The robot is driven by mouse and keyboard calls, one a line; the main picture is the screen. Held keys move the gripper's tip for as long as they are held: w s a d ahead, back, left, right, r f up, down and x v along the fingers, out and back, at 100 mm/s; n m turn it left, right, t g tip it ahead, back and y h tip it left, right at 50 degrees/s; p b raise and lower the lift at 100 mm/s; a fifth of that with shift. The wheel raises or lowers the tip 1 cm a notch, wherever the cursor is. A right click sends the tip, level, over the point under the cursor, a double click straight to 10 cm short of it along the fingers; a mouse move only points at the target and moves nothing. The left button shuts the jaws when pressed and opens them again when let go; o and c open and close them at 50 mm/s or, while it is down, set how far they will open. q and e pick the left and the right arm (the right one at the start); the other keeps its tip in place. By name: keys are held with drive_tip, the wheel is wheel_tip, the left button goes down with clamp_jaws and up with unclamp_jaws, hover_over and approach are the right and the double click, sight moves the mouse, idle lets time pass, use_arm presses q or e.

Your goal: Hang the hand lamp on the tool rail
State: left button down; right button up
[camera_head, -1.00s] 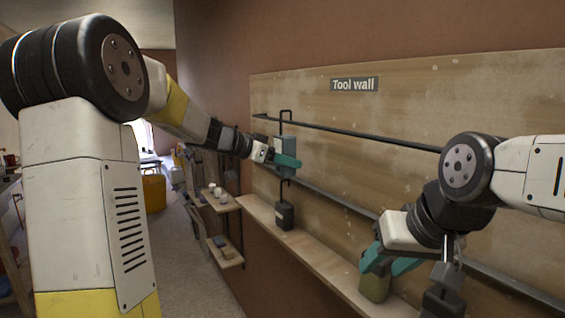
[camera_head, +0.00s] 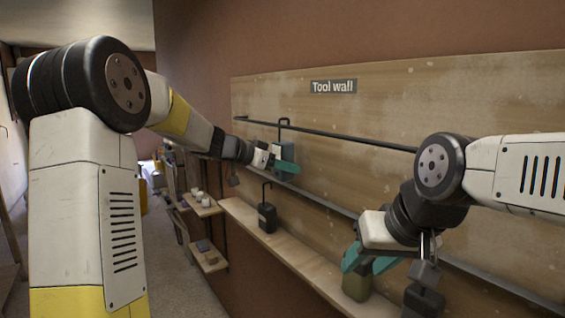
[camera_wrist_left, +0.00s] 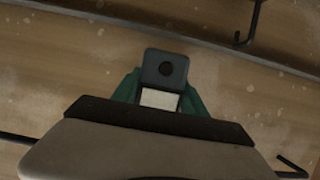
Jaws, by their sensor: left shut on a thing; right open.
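The hand lamp is a blue-grey box (camera_head: 289,172) with a dark hook rising from its top. My left gripper (camera_head: 282,165) is shut on it in front of the tool wall. The hook top shows just above the upper bar of the tool rail (camera_head: 345,138); I cannot tell whether it touches the bar. In the left wrist view the lamp (camera_wrist_left: 163,70) shows a dark round spot and a pale patch between the teal fingers. My right gripper (camera_head: 370,262) is open, lower right, its teal fingers by an olive container (camera_head: 356,288); contact is unclear.
A dark hooked object (camera_head: 267,218) stands on the wooden ledge (camera_head: 290,250) below the lamp. A lower bar (camera_head: 330,205) crosses the board (camera_head: 480,110). Dark blocks (camera_head: 424,300) are beside my right gripper. Small shelves (camera_head: 205,208) are at the left.

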use_arm(q)
drive_tip(key=shift+f, duration=0.3)
drive_tip(key=c, duration=0.5)
unclamp_jaws()
